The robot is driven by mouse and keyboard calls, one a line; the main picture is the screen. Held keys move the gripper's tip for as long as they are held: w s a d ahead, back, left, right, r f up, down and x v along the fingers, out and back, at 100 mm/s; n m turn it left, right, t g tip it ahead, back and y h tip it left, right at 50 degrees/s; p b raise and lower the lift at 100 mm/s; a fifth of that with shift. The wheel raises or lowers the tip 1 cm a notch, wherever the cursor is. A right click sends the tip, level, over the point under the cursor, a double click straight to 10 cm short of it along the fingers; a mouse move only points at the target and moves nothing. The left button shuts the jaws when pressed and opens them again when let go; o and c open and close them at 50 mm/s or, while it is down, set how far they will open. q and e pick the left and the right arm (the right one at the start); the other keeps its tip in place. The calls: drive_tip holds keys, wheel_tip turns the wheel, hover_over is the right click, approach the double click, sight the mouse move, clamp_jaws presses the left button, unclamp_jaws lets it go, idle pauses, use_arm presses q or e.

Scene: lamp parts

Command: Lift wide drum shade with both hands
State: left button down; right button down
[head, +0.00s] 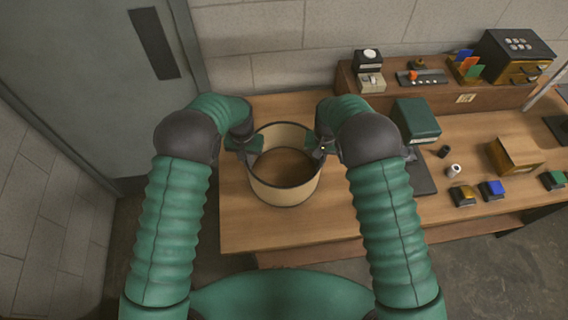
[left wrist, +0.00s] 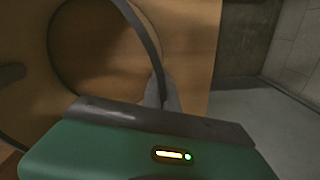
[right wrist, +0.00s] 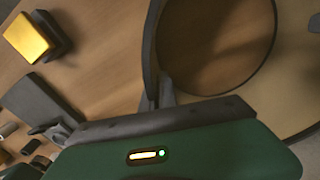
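The wide drum shade (head: 285,193) is a cream open cylinder with dark rims, upright at the left part of the wooden table. I cannot tell whether its lower rim touches the tabletop. My left gripper (head: 252,146) is at the left side of its upper rim, and my right gripper (head: 318,149) is at the right side. In the left wrist view the shade's dark rim (left wrist: 147,45) runs down to the fingers, which look closed on the wall. In the right wrist view the rim (right wrist: 150,45) likewise runs between the close-set fingers. The fingertips are partly hidden.
A green box (head: 416,119) on a dark base stands right of my right arm. A brick wall stands behind, and a grey door (head: 90,80) at left.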

use_arm(q)
drive_tip(key=shift+r, duration=0.1)
